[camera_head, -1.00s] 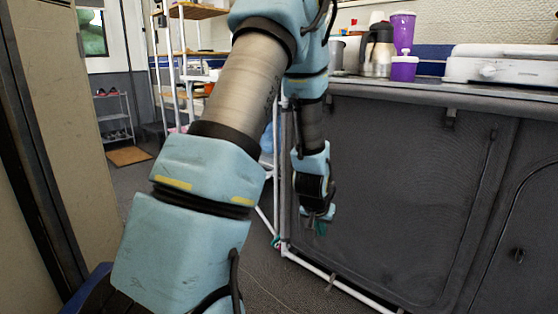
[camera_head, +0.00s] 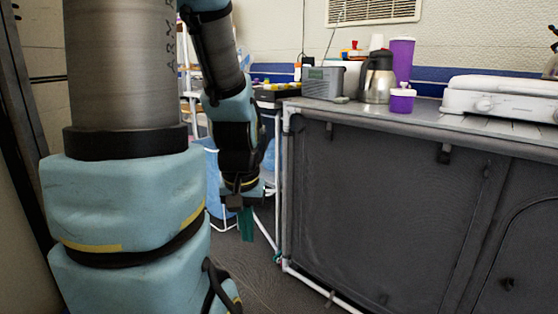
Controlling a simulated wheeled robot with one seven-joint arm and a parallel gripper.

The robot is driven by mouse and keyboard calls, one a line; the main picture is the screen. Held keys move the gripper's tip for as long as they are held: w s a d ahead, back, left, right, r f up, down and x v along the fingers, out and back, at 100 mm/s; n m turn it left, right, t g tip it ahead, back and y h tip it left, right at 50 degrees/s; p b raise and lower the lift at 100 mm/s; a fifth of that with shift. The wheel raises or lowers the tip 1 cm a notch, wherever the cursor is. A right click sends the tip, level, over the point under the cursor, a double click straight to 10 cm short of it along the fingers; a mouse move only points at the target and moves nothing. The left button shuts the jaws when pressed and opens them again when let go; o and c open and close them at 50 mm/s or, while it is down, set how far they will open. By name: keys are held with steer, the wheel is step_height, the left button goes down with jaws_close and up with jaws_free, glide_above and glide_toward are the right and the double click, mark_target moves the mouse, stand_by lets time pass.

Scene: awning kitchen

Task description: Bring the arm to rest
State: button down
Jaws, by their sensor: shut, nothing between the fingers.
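My arm rises at the left of the head view in light blue and grey sections, then bends over and hangs down. My gripper (camera_head: 246,224) is at its lower end, pointing down, left of the grey cabinet's corner post. Its teal fingers are together with nothing seen between them. It hangs above the floor and appears apart from the cabinet.
A grey fabric-fronted cabinet (camera_head: 385,205) with a white pipe frame fills the right. On its top (camera_head: 432,117) are a grey radio (camera_head: 322,83), a steel jug (camera_head: 377,78), purple containers (camera_head: 402,98) and a white stove (camera_head: 500,97). Dark floor (camera_head: 262,285) shows below my gripper.

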step_height(320, 180, up, 31)
steer(key=p, duration=2.9)
steer(key=shift+r, duration=0.15)
